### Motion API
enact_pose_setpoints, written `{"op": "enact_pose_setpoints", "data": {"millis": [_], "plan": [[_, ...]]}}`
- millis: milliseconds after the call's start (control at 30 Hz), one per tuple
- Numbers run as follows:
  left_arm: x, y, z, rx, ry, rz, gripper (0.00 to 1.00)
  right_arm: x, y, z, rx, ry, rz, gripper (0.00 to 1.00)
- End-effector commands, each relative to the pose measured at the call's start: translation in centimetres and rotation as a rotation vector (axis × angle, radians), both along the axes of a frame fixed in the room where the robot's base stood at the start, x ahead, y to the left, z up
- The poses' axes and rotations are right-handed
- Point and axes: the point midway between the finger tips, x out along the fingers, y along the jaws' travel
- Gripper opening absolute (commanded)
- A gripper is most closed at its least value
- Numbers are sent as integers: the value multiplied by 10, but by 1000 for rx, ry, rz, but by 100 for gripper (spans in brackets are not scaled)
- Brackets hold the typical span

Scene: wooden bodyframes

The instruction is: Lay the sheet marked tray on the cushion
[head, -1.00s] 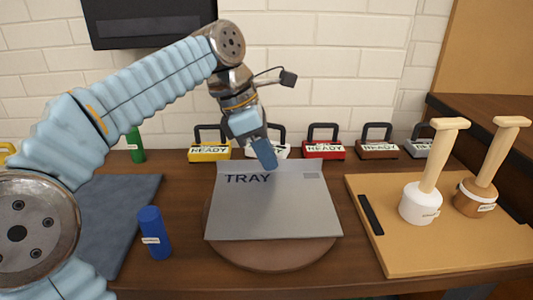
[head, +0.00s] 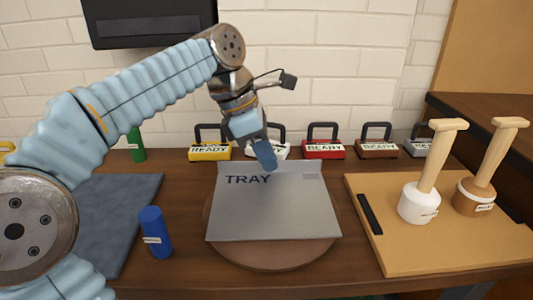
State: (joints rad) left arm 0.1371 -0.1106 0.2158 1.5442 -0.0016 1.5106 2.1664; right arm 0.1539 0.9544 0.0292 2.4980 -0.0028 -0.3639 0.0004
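The grey sheet marked TRAY (head: 275,215) is over a round brown pad (head: 270,262), which seems to be the cushion. The sheet looks close to level, with its back strip bent up. Whether its whole underside touches the pad cannot be seen. My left gripper (head: 265,160) comes down at the middle of the sheet's back edge and appears shut on it; one finger is in front of the strip and the other is hidden. My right gripper is not in view.
A dark blue-grey mat (head: 125,205) and a blue bottle (head: 155,235) are on the left. Several READY-labelled blocks with handles, including a red one (head: 322,150), line the back. A tan board (head: 400,245) with a white stamp (head: 418,205) and a brown stamp (head: 475,197) is on the right.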

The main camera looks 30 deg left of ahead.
Motion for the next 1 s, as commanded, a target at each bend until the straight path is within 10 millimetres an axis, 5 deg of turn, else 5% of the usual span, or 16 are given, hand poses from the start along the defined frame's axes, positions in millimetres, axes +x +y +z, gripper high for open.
{"op": "enact_pose_setpoints", "data": {"millis": [367, 600, 800, 1000], "plan": [[0, 0, 0, -1, -1, 0, 0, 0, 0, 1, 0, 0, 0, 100], [0, 0, 0, 0, 0, 0, 32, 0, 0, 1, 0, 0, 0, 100], [0, 0, -1, 0, 1, 0, 34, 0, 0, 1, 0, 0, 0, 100], [0, 0, -1, 0, 2, 1, 62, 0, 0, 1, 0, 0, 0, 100]]}}
